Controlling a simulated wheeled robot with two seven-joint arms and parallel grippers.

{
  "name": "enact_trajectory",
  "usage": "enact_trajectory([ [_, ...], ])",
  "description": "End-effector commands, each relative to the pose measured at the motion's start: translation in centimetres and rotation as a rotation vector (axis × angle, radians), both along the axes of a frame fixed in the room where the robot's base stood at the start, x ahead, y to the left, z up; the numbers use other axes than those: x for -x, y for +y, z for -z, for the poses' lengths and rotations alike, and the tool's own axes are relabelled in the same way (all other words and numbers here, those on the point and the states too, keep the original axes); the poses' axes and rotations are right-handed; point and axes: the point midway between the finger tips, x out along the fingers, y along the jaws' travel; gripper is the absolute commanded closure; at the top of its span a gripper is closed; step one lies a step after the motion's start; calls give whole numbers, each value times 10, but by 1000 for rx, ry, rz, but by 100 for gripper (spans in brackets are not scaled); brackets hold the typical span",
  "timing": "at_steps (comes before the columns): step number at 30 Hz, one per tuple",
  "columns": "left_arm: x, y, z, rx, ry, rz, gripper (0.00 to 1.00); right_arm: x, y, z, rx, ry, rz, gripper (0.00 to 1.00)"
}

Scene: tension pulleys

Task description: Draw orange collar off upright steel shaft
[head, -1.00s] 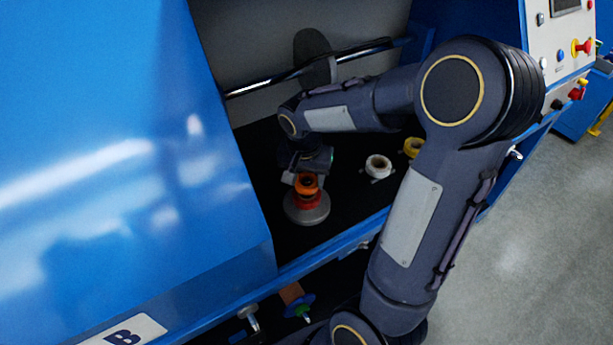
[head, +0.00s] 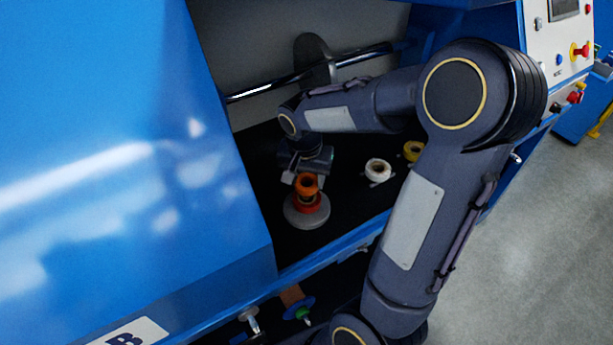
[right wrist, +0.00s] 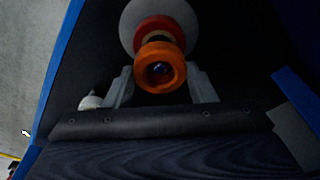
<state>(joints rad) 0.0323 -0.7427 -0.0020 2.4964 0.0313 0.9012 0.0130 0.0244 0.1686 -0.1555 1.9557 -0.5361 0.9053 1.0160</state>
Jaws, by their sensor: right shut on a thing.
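An orange collar (head: 306,183) stands over a red ring (head: 309,206) and a round grey base (head: 296,216) inside the blue machine. In the right wrist view the orange collar (right wrist: 148,80) sits in front of the red ring (right wrist: 160,24), with a tan part between them. My right gripper (head: 304,177) is shut on the orange collar, its fingers on either side of it. The steel shaft is mostly hidden by the collar and rings; only a dark centre shows in the collar's hole, and I cannot tell if that is the shaft's tip. My left gripper is out of view.
A white spool (head: 377,170) and a yellow spool (head: 414,149) stand to the right on the dark floor. A steel bar (head: 262,88) crosses behind. A blue panel (head: 110,130) walls the left side. Pegs with a blue-green part (head: 300,307) sit below the front edge.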

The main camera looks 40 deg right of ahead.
Motion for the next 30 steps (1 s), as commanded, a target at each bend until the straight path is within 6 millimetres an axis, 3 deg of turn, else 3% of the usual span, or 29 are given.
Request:
enact_trajectory([
  [18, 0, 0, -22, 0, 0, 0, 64, 0, 0, -29, 0, 0, 0, 72],
  [30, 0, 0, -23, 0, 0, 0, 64, 0, 0, -31, 0, 0, 0, 72],
])
